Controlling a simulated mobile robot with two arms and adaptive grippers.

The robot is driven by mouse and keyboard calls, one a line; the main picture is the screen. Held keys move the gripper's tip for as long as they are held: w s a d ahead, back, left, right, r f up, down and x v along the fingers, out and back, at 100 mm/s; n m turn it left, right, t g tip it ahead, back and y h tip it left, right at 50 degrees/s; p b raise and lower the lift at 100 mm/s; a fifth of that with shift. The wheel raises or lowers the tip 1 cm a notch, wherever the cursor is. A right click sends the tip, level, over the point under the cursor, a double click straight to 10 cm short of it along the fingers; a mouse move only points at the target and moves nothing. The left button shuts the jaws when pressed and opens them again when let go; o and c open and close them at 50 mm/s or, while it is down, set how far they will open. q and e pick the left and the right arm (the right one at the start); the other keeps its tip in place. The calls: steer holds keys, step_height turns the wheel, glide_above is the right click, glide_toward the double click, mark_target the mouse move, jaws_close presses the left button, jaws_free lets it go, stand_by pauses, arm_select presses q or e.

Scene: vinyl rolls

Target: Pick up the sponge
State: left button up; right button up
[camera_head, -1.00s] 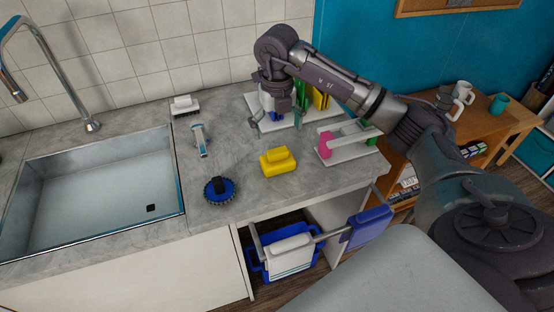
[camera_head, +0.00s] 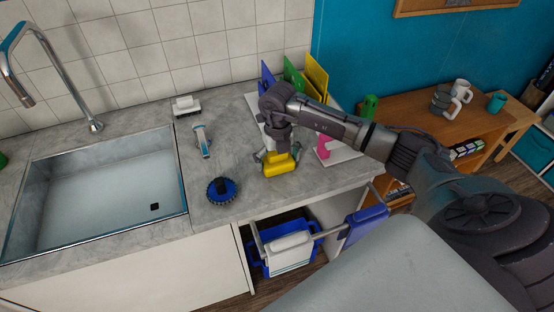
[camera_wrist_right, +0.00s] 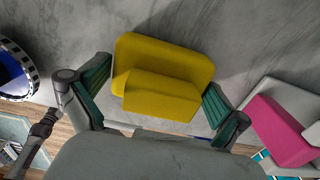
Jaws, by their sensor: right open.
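The yellow sponge (camera_head: 279,169) lies on the grey counter, near its front edge, and looks like a block with a smaller block on top. My right gripper (camera_head: 279,157) is directly over it, and its wrist hides part of the sponge in the head view. In the right wrist view, the sponge (camera_wrist_right: 163,78) sits between the two green-padded fingers of my right gripper (camera_wrist_right: 152,98). The fingers are spread apart, one on each side of the sponge. I cannot tell whether either touches it. My left gripper is not in view.
A round blue brush (camera_head: 221,190) stands left of the sponge, and a pink block (camera_head: 323,147) on a white holder is close on the right. A blue-and-white brush (camera_head: 202,141) and a white brush (camera_head: 186,105) lie farther back. The sink (camera_head: 95,190) is at left.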

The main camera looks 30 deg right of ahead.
steer(key=c, duration=0.8)
steer(key=shift+r+b, duration=0.3)
steer(key=shift+r, duration=0.25)
step_height(320, 180, up, 3)
steer(key=shift+w+f+b, duration=0.1)
steer(key=shift+f+b, duration=0.1)
steer(key=shift+b, duration=0.35)
steer(key=s+a+r+b, duration=0.2)
steer(key=s+r, duration=0.5)
steer(key=s, duration=0.4)
steer(key=shift+s+a+r, duration=0.2)
steer(key=shift+s+a, duration=0.05)
steer(key=shift+a, duration=0.35)
